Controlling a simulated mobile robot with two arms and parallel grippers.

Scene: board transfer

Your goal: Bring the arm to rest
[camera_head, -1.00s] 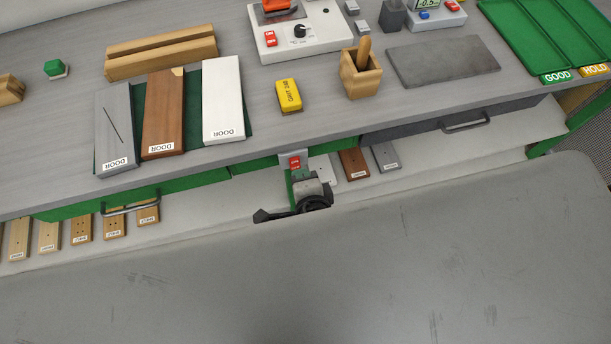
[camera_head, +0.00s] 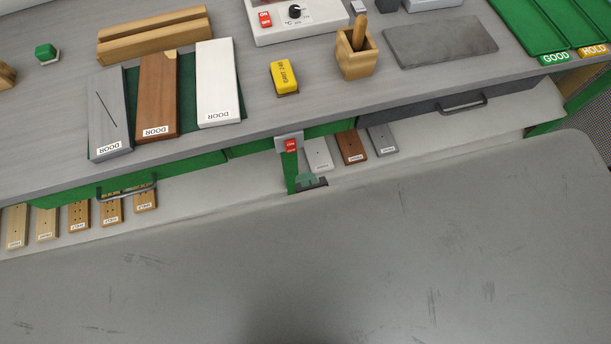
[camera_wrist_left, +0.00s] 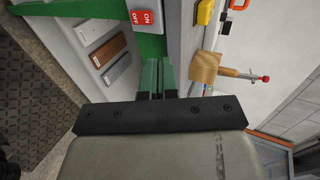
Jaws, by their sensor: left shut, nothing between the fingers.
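My left gripper (camera_head: 307,179) shows only in small part in the head view, just beyond the edge of a large scuffed grey surface (camera_head: 330,260) that hides the rest. It is in front of the workbench (camera_head: 330,100), below the red-marked switch (camera_head: 291,146). In the left wrist view its two green fingers (camera_wrist_left: 159,66) lie side by side, shut with nothing between them. The switch shows there just beyond them, marked ON and OFF. My right gripper is in neither view.
The bench holds DOOR boards (camera_head: 158,95), a yellow block (camera_head: 285,77), a wooden holder (camera_head: 357,62) and green trays (camera_head: 535,25). A lower shelf (camera_head: 220,185) holds several small boards. Drawer handles (camera_head: 463,105) stick out at the front.

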